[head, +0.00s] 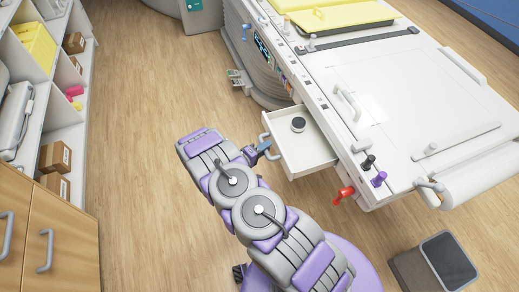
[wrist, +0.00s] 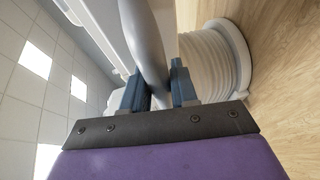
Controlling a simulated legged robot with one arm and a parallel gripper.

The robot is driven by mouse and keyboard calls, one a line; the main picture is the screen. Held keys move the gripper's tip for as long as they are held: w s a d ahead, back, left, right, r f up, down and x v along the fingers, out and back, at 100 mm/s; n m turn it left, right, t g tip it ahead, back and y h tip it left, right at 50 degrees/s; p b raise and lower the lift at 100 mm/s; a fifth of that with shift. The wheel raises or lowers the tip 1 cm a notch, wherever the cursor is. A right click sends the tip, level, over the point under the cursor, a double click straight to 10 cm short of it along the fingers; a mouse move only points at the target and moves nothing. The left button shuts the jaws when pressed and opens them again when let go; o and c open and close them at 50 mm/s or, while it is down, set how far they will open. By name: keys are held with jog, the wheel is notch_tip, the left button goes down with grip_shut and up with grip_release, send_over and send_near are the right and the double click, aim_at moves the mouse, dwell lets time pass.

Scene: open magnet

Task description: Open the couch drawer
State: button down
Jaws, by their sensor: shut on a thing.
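The couch drawer (head: 307,155) is a white open box that stands pulled out from the side of the white couch (head: 390,95). A dark round object (head: 298,124) sits inside it. The drawer's grey handle (head: 266,143) is on its front, at the left. My gripper (head: 264,149) is at this handle. In the wrist view the grey bar of the handle (wrist: 146,45) passes between the two blue fingers of my gripper (wrist: 158,85), which are shut on it. The drawer's inside is hidden from the wrist view.
Shelves with boxes (head: 55,157) and a wooden cabinet (head: 45,235) line the left side. A red knob (head: 343,195) sticks out from the couch near the drawer. A grey bin (head: 435,262) stands at lower right. The wooden floor (head: 135,110) left of the drawer is clear.

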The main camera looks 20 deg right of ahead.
jog(key=c, duration=1.1)
grip_release()
jog(key=shift+d+f, duration=0.3)
jog(key=shift+d, duration=0.6)
jog(key=shift+o, duration=0.7)
jog(key=shift+a, duration=0.3)
jog(key=p+v, duration=0.2)
jog(key=v, duration=1.7)
jog(key=shift+w+p, duration=0.25)
jog(key=shift+p, duration=0.15)
